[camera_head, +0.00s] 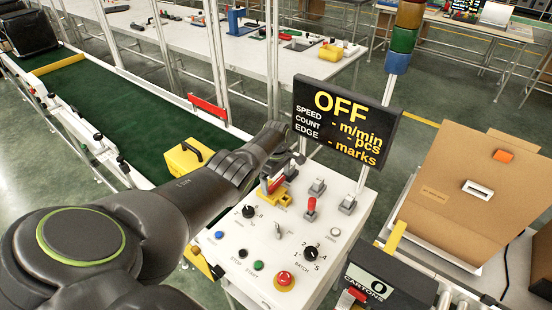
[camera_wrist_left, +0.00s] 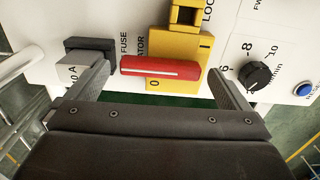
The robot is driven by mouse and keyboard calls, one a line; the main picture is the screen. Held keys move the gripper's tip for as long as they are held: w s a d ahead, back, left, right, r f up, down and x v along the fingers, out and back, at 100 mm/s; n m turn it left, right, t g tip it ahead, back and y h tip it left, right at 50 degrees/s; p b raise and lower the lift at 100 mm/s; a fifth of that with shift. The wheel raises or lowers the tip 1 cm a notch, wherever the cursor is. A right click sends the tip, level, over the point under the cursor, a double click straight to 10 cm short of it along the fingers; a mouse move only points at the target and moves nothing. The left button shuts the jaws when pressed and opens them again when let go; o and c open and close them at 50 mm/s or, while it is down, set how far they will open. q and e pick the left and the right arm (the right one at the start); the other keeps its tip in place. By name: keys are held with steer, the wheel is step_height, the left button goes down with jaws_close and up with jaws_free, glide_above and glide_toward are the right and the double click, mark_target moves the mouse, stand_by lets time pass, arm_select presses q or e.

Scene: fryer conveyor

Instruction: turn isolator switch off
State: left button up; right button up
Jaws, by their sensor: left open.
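The isolator switch is a red bar handle (camera_wrist_left: 160,68) on a yellow plate (camera_wrist_left: 190,47), on the white control panel. In the left wrist view the handle lies crosswise over the plate, with a "0" printed just below it. The switch also shows in the head view, as a yellow base (camera_head: 283,199) partly hidden by my gripper. My left gripper (camera_head: 287,160) is over it. In the left wrist view its open fingers stand on either side of the handle, apart from each other. I cannot tell whether they touch its ends. My right gripper is not in view.
A grey fuse block (camera_wrist_left: 88,62) stands beside the left finger in the wrist view. A black rotary knob (camera_wrist_left: 255,75) is at the right. The display (camera_head: 345,122) reads OFF behind the panel. Red lever (camera_head: 311,205), buttons and an emergency stop (camera_head: 285,279) are nearby.

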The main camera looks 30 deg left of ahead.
mark_target(276, 182)
arm_select(q)
step_height(276, 182, up, 6)
steer(key=shift+a+f+p, duration=0.1)
steer(key=shift+f+p, duration=0.05)
steer(key=shift+p, duration=0.9)
step_height(276, 182, up, 11)
steer(key=b, duration=0.1)
